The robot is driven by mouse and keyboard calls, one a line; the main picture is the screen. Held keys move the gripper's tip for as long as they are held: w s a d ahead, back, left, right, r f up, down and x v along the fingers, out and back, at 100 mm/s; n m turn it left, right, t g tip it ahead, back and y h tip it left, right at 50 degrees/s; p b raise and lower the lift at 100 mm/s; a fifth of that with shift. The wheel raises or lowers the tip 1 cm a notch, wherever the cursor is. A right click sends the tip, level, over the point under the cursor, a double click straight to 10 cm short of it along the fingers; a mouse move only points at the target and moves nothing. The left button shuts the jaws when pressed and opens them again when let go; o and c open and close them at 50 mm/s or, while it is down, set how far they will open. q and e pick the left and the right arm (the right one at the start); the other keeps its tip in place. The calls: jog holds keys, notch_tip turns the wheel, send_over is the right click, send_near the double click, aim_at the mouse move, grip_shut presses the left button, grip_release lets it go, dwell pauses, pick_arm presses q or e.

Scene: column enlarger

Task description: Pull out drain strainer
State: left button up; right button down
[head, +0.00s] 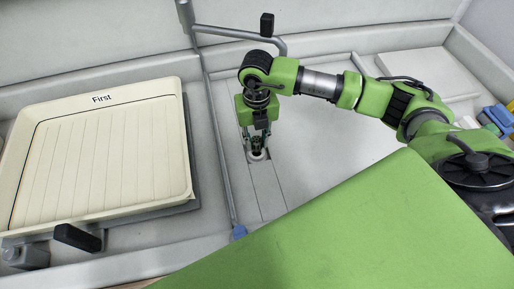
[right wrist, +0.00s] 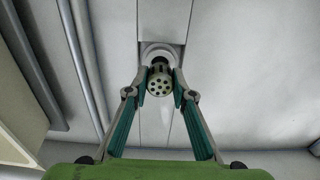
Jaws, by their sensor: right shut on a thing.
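The drain strainer (right wrist: 159,84) shows in the right wrist view as a dark cylinder with a pale, perforated round face. My right gripper (right wrist: 159,86) is shut on it, with one finger on each side. Behind it is a pale round drain fitting (right wrist: 157,53) set in a grey strip. In the head view my right gripper (head: 259,142) points down at the drain ring (head: 257,155). The strainer is mostly hidden there by the fingers. I cannot tell how far it sits in the drain. My left gripper is not in view.
A cream ribbed tray (head: 105,155) marked "First" lies at the left. A grey pipe (head: 215,140) runs between it and the drain. Blue and yellow items (head: 495,118) stand at the far right. The grey basin floor (head: 330,135) right of the drain is clear.

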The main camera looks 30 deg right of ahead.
jog(key=shift+r+p, duration=1.95)
jog(key=shift+r, duration=1.25)
jog(key=shift+f, duration=0.15)
